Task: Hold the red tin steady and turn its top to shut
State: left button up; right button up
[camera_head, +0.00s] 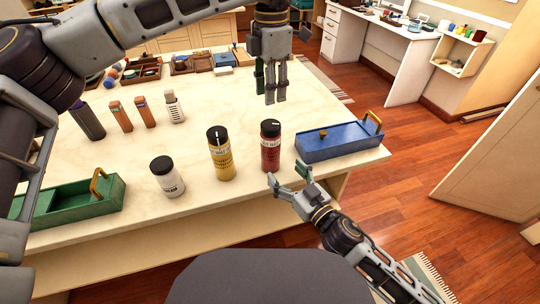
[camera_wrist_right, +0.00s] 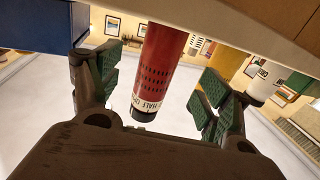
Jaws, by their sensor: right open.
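The red tin (camera_head: 271,150) stands upright near the table's front edge, with a dark top (camera_head: 270,128) on it bearing a white mark. In the right wrist view the red tin (camera_wrist_right: 160,65) shows upside down between my spread fingers, touching neither. My right gripper (camera_head: 288,175) is open and empty, low in front of the tin, and its pads show in the wrist view (camera_wrist_right: 155,90). My left gripper (camera_head: 276,99) hangs fingers down, above and behind the tin's top, apart from it. Its fingers look close together, but their opening is unclear.
A yellow tin (camera_head: 222,160) and a white jar (camera_head: 167,182) stand left of the red tin. A blue box (camera_head: 340,142) with a handle is close on its right. A green box (camera_head: 75,205) lies at left. Several slim containers stand behind, and trays (camera_head: 190,62) line the back.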

aim_at(270, 155)
jog(key=shift+x, duration=4.5)
jog(key=shift+r, duration=0.1)
jog(key=c, duration=1.3)
jog(key=shift+o, duration=0.2)
